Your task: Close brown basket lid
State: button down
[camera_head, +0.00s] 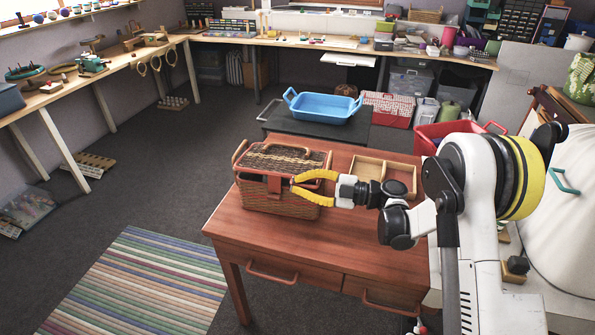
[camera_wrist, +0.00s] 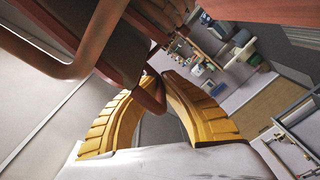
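The brown wicker basket (camera_head: 280,203) stands on the red-brown wooden table. Its woven lid (camera_head: 280,158) lies over the top, with reddish rims and handles at the ends. A dark reddish tab (camera_head: 274,185) hangs at the front. My gripper (camera_head: 293,183) is at the basket's right front, its yellow fingers level with the rim. In the wrist view, my gripper's curved fingertips (camera_wrist: 159,74) are close together, with a reddish-brown part (camera_wrist: 150,97) of the basket between or just before them. Whether they grip it is unclear.
The table (camera_head: 300,245) has a divided wooden tray (camera_head: 398,166) right of the basket, near my arm. A blue tub (camera_head: 322,108) sits on a dark surface behind. A red bin (camera_head: 440,130) is at the back right. Floor and a striped rug (camera_head: 150,280) lie at left.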

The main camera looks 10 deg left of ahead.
jog(key=shift+s+f+n, duration=0.15)
jog(key=shift+f+n, duration=0.25)
jog(key=shift+f, duration=0.6)
jog(key=shift+s+f+n, duration=0.1)
jog(key=shift+f+n, duration=0.3)
jog(key=shift+f, duration=0.55)
jog(key=c, duration=1.5)
grip_release()
jog(key=shift+w+f, duration=0.1)
jog(key=d, duration=1.2)
jog(key=shift+s, duration=0.4)
